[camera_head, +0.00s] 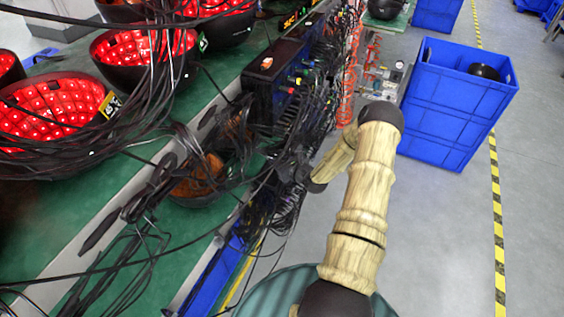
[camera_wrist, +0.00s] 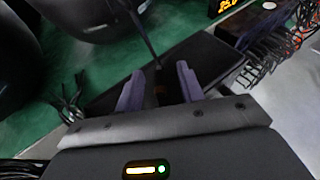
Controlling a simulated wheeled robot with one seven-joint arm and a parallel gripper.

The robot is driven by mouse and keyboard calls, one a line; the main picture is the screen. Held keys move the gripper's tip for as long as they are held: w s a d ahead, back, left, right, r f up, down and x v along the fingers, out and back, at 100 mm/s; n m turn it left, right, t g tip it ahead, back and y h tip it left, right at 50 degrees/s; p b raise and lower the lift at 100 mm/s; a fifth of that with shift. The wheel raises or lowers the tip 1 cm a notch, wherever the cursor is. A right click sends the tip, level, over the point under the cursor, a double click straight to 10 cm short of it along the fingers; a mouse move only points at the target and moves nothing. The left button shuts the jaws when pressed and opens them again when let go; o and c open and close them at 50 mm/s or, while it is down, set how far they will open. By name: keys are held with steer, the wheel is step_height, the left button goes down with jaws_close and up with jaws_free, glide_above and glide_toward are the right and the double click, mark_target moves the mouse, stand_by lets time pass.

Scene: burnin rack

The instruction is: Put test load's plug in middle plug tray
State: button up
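My gripper (camera_wrist: 160,84) shows two purple fingers standing apart in the wrist view. A thin dark cable (camera_wrist: 143,32) runs down to a small dark, brownish piece between them, possibly a plug; I see no clear contact with either finger. A long black tray-like surface (camera_wrist: 208,62) lies beyond the fingers. In the head view my gripper (camera_head: 292,168) is a dark shape among black cables at the bench's right edge, and its fingers are hard to make out. I cannot tell which plug belongs to the test load, or which tray is the middle one.
Red-lit bowl-shaped lamps (camera_head: 52,112) and tangled cables crowd the green bench (camera_head: 130,262). A black box (camera_head: 262,88) with coloured connectors stands beyond my gripper. Red coiled cords (camera_head: 347,88) hang behind it. A blue crate (camera_head: 445,125) stands on the right; the grey floor there is open.

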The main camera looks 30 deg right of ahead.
steer(key=shift+s, duration=0.1)
steer(key=b+v, duration=0.2)
steer(key=v, duration=1.5)
steer(key=shift+s+b, duration=0.15)
steer(key=shift+b, duration=0.25)
